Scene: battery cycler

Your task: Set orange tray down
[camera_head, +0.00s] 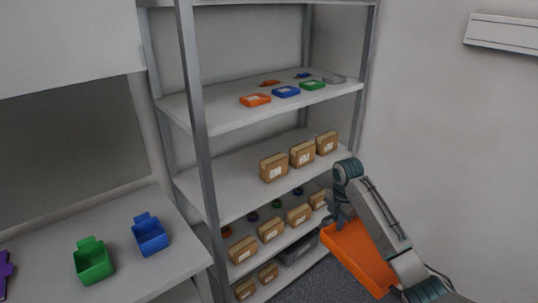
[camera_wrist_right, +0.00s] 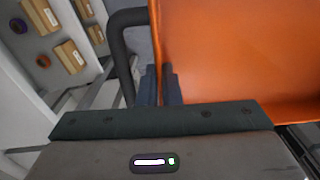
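The large orange tray (camera_head: 358,258) hangs in the air at the lower right of the head view, in front of the shelf rack. It fills the upper right of the right wrist view (camera_wrist_right: 240,60). My right gripper (camera_head: 343,218) is at the tray's near-shelf end. In the right wrist view its two dark fingers (camera_wrist_right: 160,85) are close together on the tray's edge, so it is shut on the tray. The tray looks tilted in the head view. My left gripper is not in view.
A shelf rack holds small coloured trays (camera_head: 286,91) above and cardboard boxes (camera_head: 302,154) below; its middle shelf (camera_head: 220,187) has free room at left. A table at left carries green (camera_head: 94,262) and blue (camera_head: 150,234) bins. A dark grey bin (camera_head: 298,247) sits low on the rack.

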